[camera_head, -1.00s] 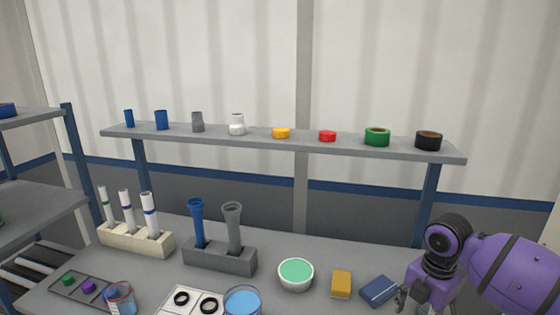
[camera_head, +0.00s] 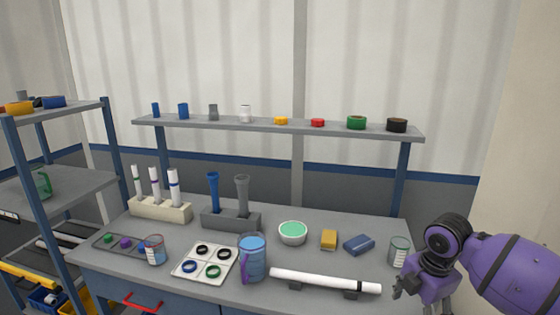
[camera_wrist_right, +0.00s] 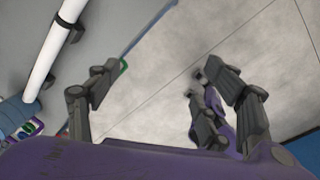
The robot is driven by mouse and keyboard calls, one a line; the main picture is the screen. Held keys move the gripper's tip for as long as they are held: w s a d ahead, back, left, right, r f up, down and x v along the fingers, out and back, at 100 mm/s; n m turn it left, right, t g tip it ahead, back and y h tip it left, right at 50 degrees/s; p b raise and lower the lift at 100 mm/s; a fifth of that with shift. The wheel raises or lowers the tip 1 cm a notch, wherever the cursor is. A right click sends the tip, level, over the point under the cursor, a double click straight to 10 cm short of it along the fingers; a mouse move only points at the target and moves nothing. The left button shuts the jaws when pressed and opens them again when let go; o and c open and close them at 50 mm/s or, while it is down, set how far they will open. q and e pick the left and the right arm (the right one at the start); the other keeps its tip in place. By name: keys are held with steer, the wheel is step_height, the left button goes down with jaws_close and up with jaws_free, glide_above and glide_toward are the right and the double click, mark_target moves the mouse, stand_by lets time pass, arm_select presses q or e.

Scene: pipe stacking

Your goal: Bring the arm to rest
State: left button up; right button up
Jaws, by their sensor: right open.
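My right arm comes in from the right in the head view, with its purple wrist bent down at the right end of the workbench. Its gripper (camera_head: 418,297) points downward, and its lower part is cut off by the frame edge. In the right wrist view the gripper (camera_wrist_right: 165,85) is open and empty, with its dark fingers spread over pale floor. A white pipe (camera_head: 325,281) lies level on two dark supports at the bench front, left of the gripper and apart from it. The pipe also shows in the wrist view (camera_wrist_right: 50,55). My left gripper is not in view.
The workbench (camera_head: 330,218) holds a blue pitcher (camera_head: 252,259), a ring tray (camera_head: 205,264), a bowl (camera_head: 292,233), a yellow sponge (camera_head: 328,240), a blue block (camera_head: 359,245) and a clear jar (camera_head: 399,250) near my wrist. A rack stands left. Floor beneath the gripper looks clear.

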steer(key=w+a+f+m+t+y, duration=0.15)
steer(key=w+a+m+t, duration=0.3)
steer(key=w, duration=0.45)
steer(key=s+a+f+m+t+y, duration=0.2)
steer(key=s+a+f+m+t, duration=0.25)
steer(key=a+f+m, duration=0.35)
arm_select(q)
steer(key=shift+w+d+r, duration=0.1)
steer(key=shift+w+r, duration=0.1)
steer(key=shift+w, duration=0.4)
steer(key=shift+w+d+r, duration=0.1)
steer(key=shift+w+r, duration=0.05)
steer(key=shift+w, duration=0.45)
arm_select(e)
steer(key=s+f+m+h, duration=0.1)
steer(key=s+f+m, duration=0.2)
steer(key=s, duration=0.8)
steer(key=s+f+m+g+h, duration=0.1)
steer(key=s+f+m, duration=0.2)
steer(key=s+f, duration=0.5)
steer(key=s+d+f+m+h, duration=0.1)
steer(key=s+f+m, duration=0.2)
steer(key=s, duration=1.1)
step_height(320, 180, down, 2)
steer(key=shift+s+f+g, duration=0.15)
steer(key=shift+f+g, duration=0.05)
steer(key=shift+g, duration=0.1)
